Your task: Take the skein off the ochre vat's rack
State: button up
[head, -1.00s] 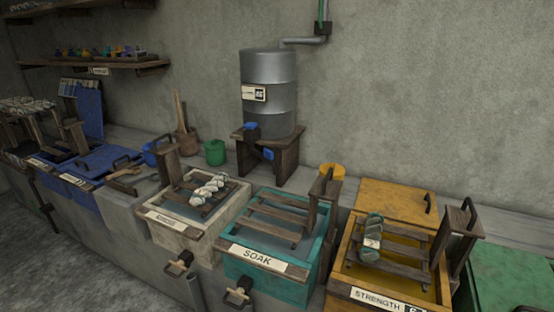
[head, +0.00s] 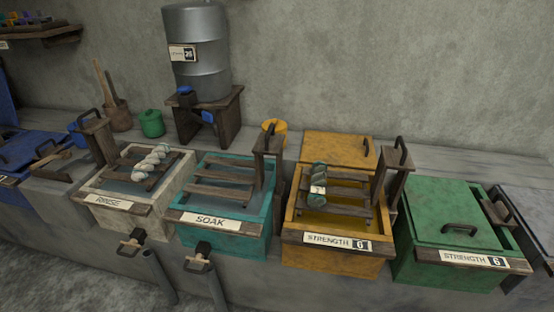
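The ochre vat (head: 332,261) stands right of centre in the head view, with a label reading STRENGTH 6 on its front. Its lid (head: 338,148) is off the opening, raised behind it. A slatted wooden rack (head: 347,191) sits over the ochre liquid, with an upright wooden post and dark handle at its right. A grey-green twisted skein (head: 318,186) with a pale band lies across the left part of the rack slats. My gripper is not in view.
Left of it are the teal SOAK vat (head: 221,235) with an empty rack and the pale RINSE vat (head: 110,205) bearing a whitish skein (head: 152,160). A metal tank (head: 197,50) on a wooden stand is behind.

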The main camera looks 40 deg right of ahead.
aim_at(315, 199)
jog(key=i+j+z, duration=0.2)
jog(key=j, duration=0.15)
jog(key=i+j+z, duration=0.25)
jog(key=j, duration=0.15)
jog(key=j+z, duration=0.2)
jog(key=j, duration=0.2)
jog(key=i+j+z, duration=0.25)
jog(key=j, duration=0.15)
jog(key=j+z, duration=0.2)
jog(key=j, duration=0.25)
